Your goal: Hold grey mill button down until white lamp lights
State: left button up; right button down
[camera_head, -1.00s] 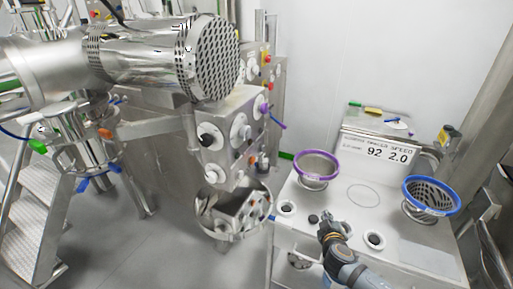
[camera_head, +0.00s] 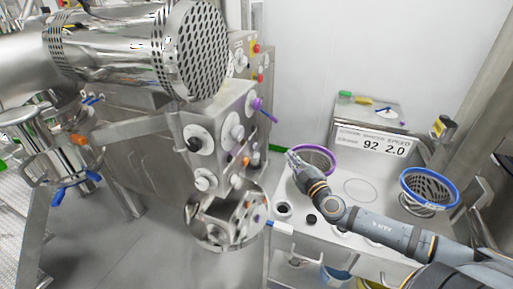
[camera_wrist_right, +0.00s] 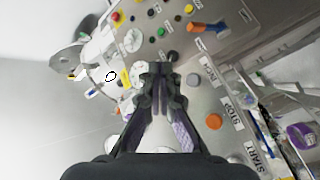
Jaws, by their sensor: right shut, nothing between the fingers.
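In the right wrist view a grey button (camera_wrist_right: 193,79) sits beside an INCH label (camera_wrist_right: 209,72) on a metal panel. An orange button (camera_wrist_right: 213,121) by a STOP label and a white button by a START label sit below it. My right gripper (camera_wrist_right: 160,75) is shut and empty, left of the grey button in that view and apparently apart from it. In the head view the right gripper (camera_head: 292,160) is raised in front of the purple-rimmed sieve (camera_head: 314,150). Which fitting is the white lamp, and whether it is lit, I cannot tell. My left gripper is out of view.
A steel control cabinet (camera_head: 215,158) with knobs stands left of the gripper. The bench (camera_head: 330,252) holds a blue-rimmed sieve (camera_head: 430,187) and a display sign (camera_head: 374,144). A perforated drum (camera_head: 195,50) overhangs at upper left.

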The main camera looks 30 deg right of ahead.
aim_at(255, 147)
jog(key=w+a+b, duration=0.1)
jog(key=w+a, duration=0.4)
jog(key=w, duration=0.1)
jog(key=shift+w+a, duration=0.35)
jog(key=shift+w, duration=0.05)
dwell(0.6)
dwell(0.8)
jog(key=shift+w+a, duration=0.25)
jog(key=shift+w, duration=0.05)
